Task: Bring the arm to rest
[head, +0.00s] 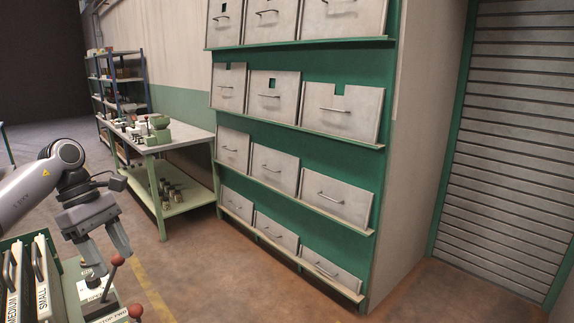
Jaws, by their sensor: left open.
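My left arm comes in from the left edge of the head view. Its gripper (110,262) points down, with its two fingers apart, near a bench-top panel at the lower left. A lever with a dark red knob (117,260) stands close by the fingertips; I cannot tell whether they touch. No object shows between the fingers. My right gripper is not in view.
A green bin with cards marked MEDIUM and SMALL (41,298) stands at lower left. A second red knob (135,310) is near the bottom edge. A green rack of metal drawers (292,135), a workbench (160,140) and a roller shutter (515,140) stand beyond open floor.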

